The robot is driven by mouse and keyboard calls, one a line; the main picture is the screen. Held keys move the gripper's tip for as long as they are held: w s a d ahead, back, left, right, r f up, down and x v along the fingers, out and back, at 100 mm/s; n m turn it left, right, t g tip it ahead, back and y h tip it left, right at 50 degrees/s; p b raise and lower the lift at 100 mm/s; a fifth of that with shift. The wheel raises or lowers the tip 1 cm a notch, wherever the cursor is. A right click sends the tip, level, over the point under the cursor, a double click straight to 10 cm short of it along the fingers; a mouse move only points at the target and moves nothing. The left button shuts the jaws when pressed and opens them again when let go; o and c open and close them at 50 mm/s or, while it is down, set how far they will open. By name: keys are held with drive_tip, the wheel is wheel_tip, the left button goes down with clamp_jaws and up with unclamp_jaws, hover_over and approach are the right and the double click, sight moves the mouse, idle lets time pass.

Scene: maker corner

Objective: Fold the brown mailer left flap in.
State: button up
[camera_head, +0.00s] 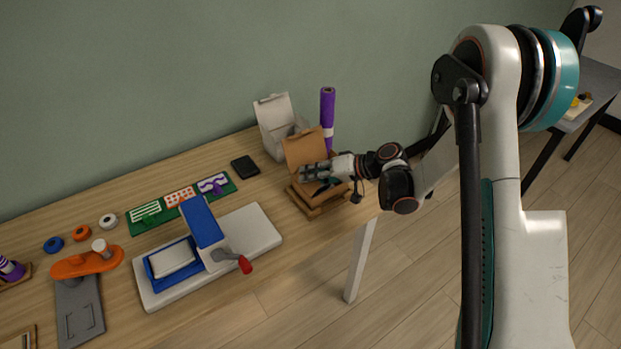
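The brown mailer (306,149) is an open cardboard box near the right end of the wooden table, with its lid standing up at the back. My gripper (308,173) is over the front of the mailer, reaching in from the right and pointing left. It lies across the mailer's opening and hides much of the inside and the right side. A brown flap or wall edge (297,201) shows below and left of the gripper. I cannot clearly make out the left flap. The fingers are too small to tell whether they are open or shut.
A blue and white press (208,255) with a red-tipped handle stands on the table (285,250) front left. The table's right edge is close to the mailer.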

drive_tip(key=shift+w+a+f, duration=0.1)
drive_tip(key=shift+a, duration=0.05)
clamp_jaws()
drive_tip(key=shift+w+f+m+y+b, duration=0.1)
drive_tip(key=shift+f+m+y+b, duration=0.3)
drive_tip(key=shift+y+b, duration=0.35)
drive_tip(key=shift+r, duration=0.2)
drive_tip(key=shift+c, duration=2.1)
unclamp_jaws()
drive_tip(key=o, duration=0.4)
